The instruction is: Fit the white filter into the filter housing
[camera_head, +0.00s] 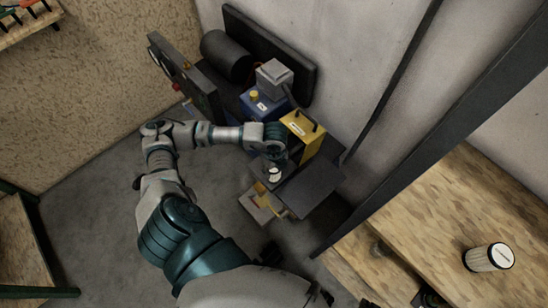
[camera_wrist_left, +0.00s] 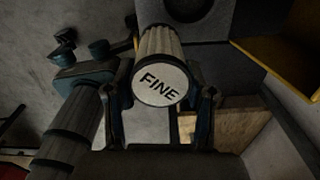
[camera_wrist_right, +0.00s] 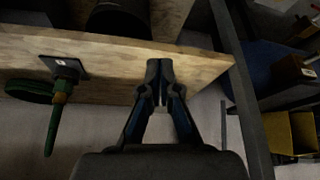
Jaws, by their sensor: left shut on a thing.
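A white pleated filter (camera_wrist_left: 158,75) marked "FINE" is between the fingers of my left gripper (camera_wrist_left: 160,97), which is shut on it. In the head view the filter's pale end (camera_head: 274,176) shows just under the left gripper (camera_head: 274,160), beside the yellow box. A dark grey block with a round recess (camera_wrist_left: 188,8) lies just beyond the filter in the left wrist view; it may be the filter housing. I cannot tell whether the filter touches it. My right gripper (camera_wrist_right: 160,68) is shut and empty, in front of a wooden table edge.
A machine with a black cylinder (camera_head: 226,55), a blue box (camera_head: 262,104) and a yellow box (camera_head: 303,136) stands by the wall. Open floor (camera_head: 95,200) lies left.

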